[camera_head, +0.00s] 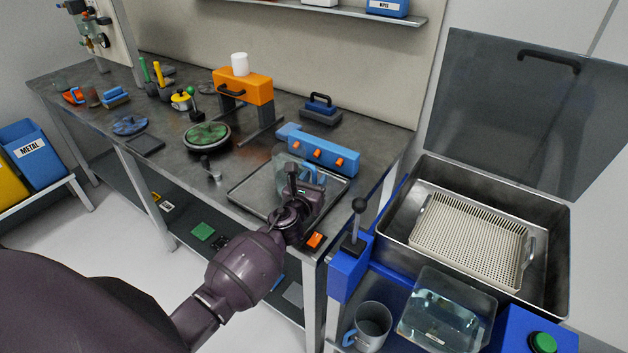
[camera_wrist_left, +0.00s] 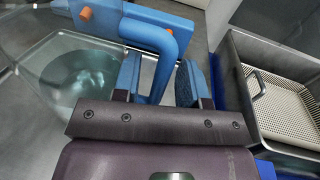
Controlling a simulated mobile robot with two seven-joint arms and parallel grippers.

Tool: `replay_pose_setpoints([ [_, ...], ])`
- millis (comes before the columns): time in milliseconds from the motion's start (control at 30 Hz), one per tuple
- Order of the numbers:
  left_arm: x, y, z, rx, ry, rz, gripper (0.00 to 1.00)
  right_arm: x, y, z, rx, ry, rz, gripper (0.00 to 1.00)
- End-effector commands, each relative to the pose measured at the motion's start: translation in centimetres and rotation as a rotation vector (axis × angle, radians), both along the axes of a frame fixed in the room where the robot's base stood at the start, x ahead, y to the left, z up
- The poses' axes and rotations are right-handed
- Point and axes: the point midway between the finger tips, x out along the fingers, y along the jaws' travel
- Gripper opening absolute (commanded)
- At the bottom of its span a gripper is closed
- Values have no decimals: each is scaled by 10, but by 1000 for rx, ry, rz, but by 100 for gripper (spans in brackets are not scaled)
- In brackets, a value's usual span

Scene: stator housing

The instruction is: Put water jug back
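The water jug (camera_head: 283,165) is clear, with water inside and a blue handle. In the head view it stands at the metal tray (camera_head: 243,197) on the bench, partly hidden by my left gripper (camera_head: 305,180). In the left wrist view the jug (camera_wrist_left: 75,85) fills the left side. Its blue handle (camera_wrist_left: 168,60) runs between the two blue-padded fingers of my left gripper (camera_wrist_left: 163,82). The fingers stand around the handle with narrow gaps visible, so they look open. My right gripper is not in view.
A blue block with orange knobs (camera_head: 322,152) is just behind the jug. To the right are a metal basin (camera_head: 555,255) with a perforated basket (camera_head: 468,240), a clear water-filled container (camera_head: 445,310), a grey mug (camera_head: 373,322) and a blue lever unit (camera_head: 348,270). An orange stand (camera_head: 243,88) is farther back.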

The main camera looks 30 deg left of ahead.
Motion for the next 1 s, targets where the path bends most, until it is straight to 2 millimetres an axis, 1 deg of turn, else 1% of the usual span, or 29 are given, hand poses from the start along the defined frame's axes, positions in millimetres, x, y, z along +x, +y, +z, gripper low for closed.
replay_pose_setpoints([
  [100,0,0,4,0,0,0,39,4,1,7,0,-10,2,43],
  [167,-6,0,3,1,1,0,39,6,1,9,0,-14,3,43],
  [267,-20,-2,2,1,1,0,39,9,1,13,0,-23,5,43],
  [467,-57,-7,2,0,2,0,39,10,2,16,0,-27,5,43],
  [600,-82,-10,1,1,2,0,39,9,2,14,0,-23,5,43],
  [700,-97,-12,2,1,1,0,39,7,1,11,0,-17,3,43],
  [800,-108,-13,1,0,1,0,39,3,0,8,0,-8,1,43],
  [1000,-120,-15,1,-19,3,1,39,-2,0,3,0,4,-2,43],
])
